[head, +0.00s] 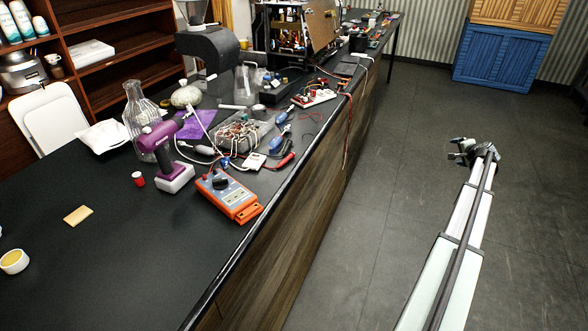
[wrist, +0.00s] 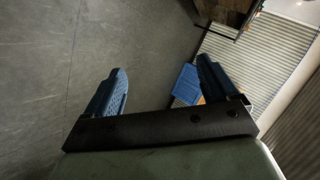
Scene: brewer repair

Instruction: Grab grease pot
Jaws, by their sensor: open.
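A small round white pot with yellow contents, which looks like the grease pot (head: 14,261), stands on the black worktop (head: 130,275) at the lower left of the head view. My gripper (head: 459,152) is out over the floor, to the right of the worktop and far from the pot. In the wrist view my gripper (wrist: 161,70) is open, with its two blue fingers wide apart and nothing between them. The pot does not show in the wrist view.
A beige block (head: 78,215), a small red-capped jar (head: 138,179), a purple drill (head: 160,150) and an orange meter (head: 226,195) lie right of and beyond the pot. The worktop around the pot is clear. A blue crate (head: 503,57) stands on the far floor.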

